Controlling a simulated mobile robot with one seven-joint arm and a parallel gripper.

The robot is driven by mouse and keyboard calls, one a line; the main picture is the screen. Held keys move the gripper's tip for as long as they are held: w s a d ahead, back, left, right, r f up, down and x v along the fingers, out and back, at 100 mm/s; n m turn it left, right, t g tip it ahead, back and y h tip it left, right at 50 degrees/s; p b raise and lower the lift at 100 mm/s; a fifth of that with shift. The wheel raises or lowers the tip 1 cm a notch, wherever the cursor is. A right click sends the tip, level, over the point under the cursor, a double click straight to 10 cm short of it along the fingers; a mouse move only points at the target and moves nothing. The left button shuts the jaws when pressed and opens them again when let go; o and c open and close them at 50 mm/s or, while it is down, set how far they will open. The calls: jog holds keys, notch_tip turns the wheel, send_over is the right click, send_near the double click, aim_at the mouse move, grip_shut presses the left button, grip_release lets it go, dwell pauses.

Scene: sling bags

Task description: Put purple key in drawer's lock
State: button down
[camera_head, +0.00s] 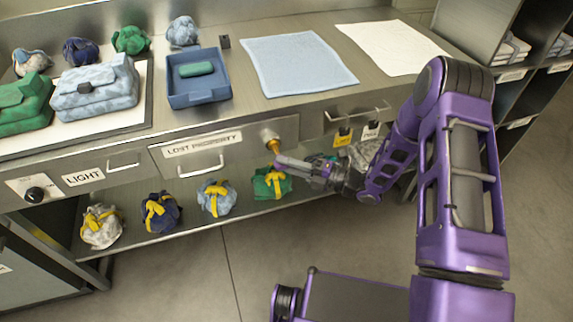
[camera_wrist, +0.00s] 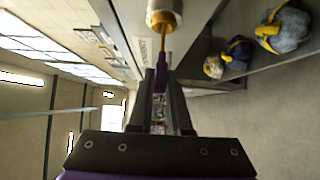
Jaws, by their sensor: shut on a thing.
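The drawer labelled LOST PROPERTY (camera_head: 228,157) appears shut in the bench front. Its brass lock (camera_head: 270,141) sticks out near the drawer's right end; in the wrist view it is the round cylinder (camera_wrist: 164,14) at the top. My gripper (camera_head: 299,163) is just below and right of the lock. In the wrist view my gripper (camera_wrist: 161,88) is shut on the purple key (camera_wrist: 160,76), whose gold shaft points up to the lock face. The tip meets or overlaps the lock there; I cannot tell whether it is inside.
Several tied bags, including a green one (camera_head: 271,183), sit on the shelf below the drawer. A blue tray (camera_head: 198,96) and a light-blue cloth (camera_head: 297,63) lie on the bench top.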

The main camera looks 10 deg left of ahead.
jog(key=shift+w+a, duration=0.35)
jog(key=shift+w, duration=0.25)
jog(key=shift+w+a, duration=0.35)
jog(key=shift+w, duration=0.2)
dwell(2.7)
jog(key=shift+c, duration=0.7)
grip_release()
jog(key=shift+d, duration=0.15)
jog(key=d, duration=0.6)
jog(key=shift+s+d, duration=0.35)
jog(key=shift+s, duration=0.05)
dwell(0.4)
